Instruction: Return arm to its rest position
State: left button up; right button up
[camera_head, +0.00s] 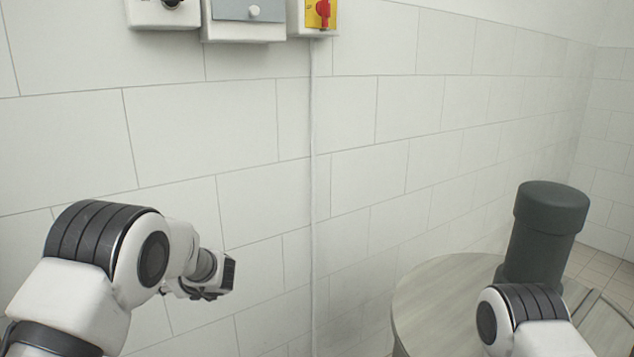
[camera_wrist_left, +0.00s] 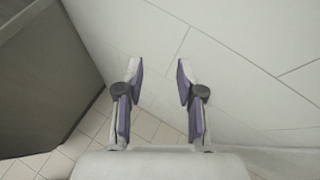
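My left arm comes in from the left in the head view, bent at its white and black joint. My left gripper (camera_head: 206,289) is at the end of it, in front of the tiled wall, and its fingers are small and partly hidden there. In the left wrist view my left gripper (camera_wrist_left: 159,76) is open, with its two fingers apart and nothing between them. Part of my right arm shows at the lower right of the head view. My right gripper is out of view.
Control boxes hang on the wall (camera_head: 350,115) at the top left, one with a red knob on yellow (camera_head: 322,12). A round table (camera_head: 440,290) with a dark cylinder (camera_head: 545,232) stands at the right. A dark panel (camera_wrist_left: 40,75) and floor tiles show in the wrist view.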

pick_arm(q)
jog(key=s+a+f+m+g+h, duration=0.2)
jog(key=s+f+m+h, duration=0.2)
jog(key=s+f+m, duration=2.15)
jog(key=s+d+f+m+g+h, duration=0.2)
jog(key=s+d+m, duration=0.3)
jog(key=s+m, duration=0.6)
jog(key=s+d+f+m+g+h, duration=0.2)
jog(key=s+d+m+h, duration=0.2)
jog(key=s+m, duration=0.6)
jog(key=shift+s+d+f+m+g+h, duration=0.3)
jog(key=shift+s+d+m+h, duration=0.1)
jog(key=shift+d+m, duration=0.75)
